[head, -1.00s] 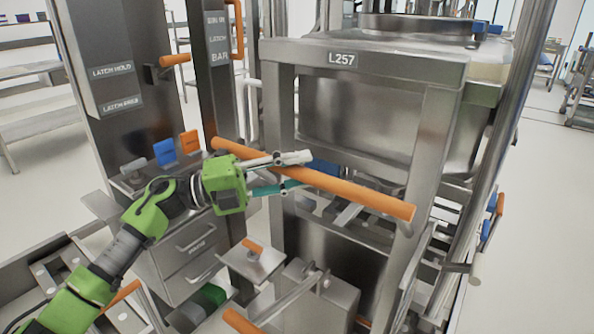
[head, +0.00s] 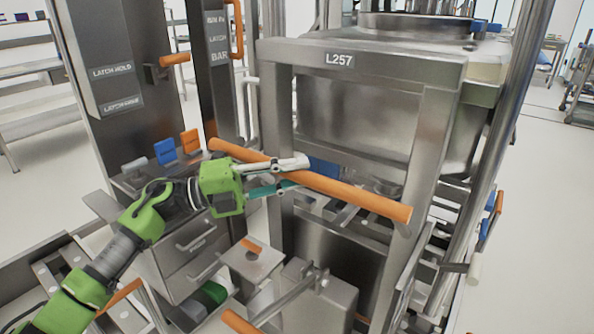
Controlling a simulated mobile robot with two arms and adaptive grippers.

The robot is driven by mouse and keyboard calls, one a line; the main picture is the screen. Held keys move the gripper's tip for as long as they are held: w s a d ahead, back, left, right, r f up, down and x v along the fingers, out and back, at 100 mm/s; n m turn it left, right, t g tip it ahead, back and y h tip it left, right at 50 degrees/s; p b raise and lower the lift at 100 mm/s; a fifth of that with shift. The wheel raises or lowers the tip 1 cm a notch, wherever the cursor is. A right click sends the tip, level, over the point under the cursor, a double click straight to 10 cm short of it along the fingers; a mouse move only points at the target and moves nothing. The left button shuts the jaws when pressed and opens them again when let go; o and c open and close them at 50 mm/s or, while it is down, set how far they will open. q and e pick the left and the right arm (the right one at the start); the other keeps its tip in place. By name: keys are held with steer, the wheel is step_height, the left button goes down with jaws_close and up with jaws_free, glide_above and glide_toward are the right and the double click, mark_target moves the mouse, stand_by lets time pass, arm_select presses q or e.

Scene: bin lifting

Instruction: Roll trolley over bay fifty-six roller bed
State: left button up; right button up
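A steel trolley frame with the label L257 (head: 340,60) stands right of centre and carries a large steel bin (head: 350,118). An orange push bar (head: 360,197) runs slantwise across its near side. My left gripper (head: 290,176) is at the left half of this bar, with a pale finger above it and a teal finger below it. The fingers appear closed around the bar, though the contact is partly hidden. My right gripper is out of view. No bay fifty-six label or clearly recognisable roller bed shows.
A latch post (head: 110,60) with LATCH signs stands at the left, with blue (head: 165,152) and orange (head: 190,141) tabs at its foot. Open floor (head: 545,190) lies at the right.

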arm_select(q)
steer(key=shift+o, duration=1)
steer(key=shift+s+a, duration=0.15)
steer(key=shift+a, duration=0.15)
steer(key=shift+d, duration=0.15)
steer(key=s+a+f, duration=0.1)
steer(key=a, duration=1.1)
steer(key=shift+s+f, duration=0.3)
steer(key=shift+f, duration=0.05)
